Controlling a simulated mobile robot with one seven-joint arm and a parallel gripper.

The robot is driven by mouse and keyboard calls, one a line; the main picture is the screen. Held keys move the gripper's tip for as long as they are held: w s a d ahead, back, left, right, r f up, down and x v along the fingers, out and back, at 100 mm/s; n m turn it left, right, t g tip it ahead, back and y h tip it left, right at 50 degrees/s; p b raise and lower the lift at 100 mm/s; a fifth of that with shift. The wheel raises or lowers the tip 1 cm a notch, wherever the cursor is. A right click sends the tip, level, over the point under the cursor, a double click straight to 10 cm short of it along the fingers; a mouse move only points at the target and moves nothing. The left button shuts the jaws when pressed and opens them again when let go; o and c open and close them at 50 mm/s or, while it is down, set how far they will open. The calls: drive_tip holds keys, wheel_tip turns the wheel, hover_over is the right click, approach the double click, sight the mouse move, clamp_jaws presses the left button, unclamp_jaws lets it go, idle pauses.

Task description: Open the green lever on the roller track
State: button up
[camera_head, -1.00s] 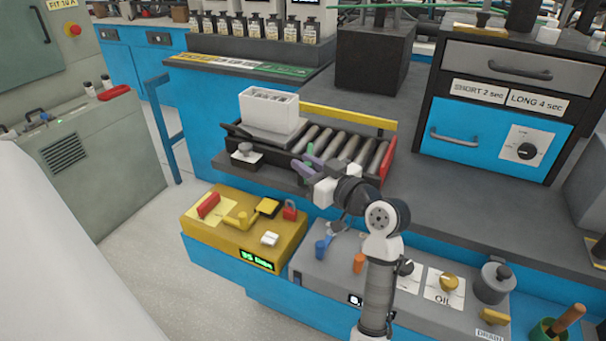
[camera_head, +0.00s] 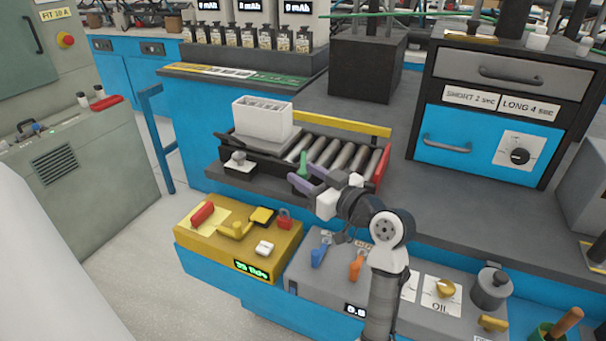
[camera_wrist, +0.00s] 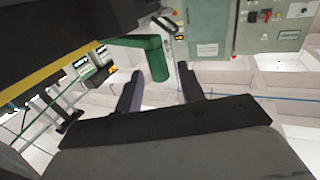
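The green lever (camera_head: 303,163) stands upright at the front of the roller track (camera_head: 335,155), near the white battery case's tray. In the wrist view the lever's rounded green end (camera_wrist: 158,62) shows just beyond my fingertips, between their lines. My gripper (camera_head: 302,174) is open, its two purple fingers apart on the near side of the lever. I cannot tell whether a finger touches the lever.
A white battery case (camera_head: 263,120) sits at the left end of the track. A yellow bar (camera_head: 345,122) runs behind the rollers, and a red end piece (camera_head: 383,166) closes the right side. A yellow control box (camera_head: 240,235) and a grey panel lie below.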

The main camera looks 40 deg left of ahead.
drive_tip(key=s+d+b, duration=0.1)
drive_tip(key=d+b, duration=0.1)
drive_tip(key=d, duration=1)
drive_tip(key=shift+s, duration=0.4)
drive_tip(key=shift+d, duration=0.1)
drive_tip(key=shift+c, duration=0.5)
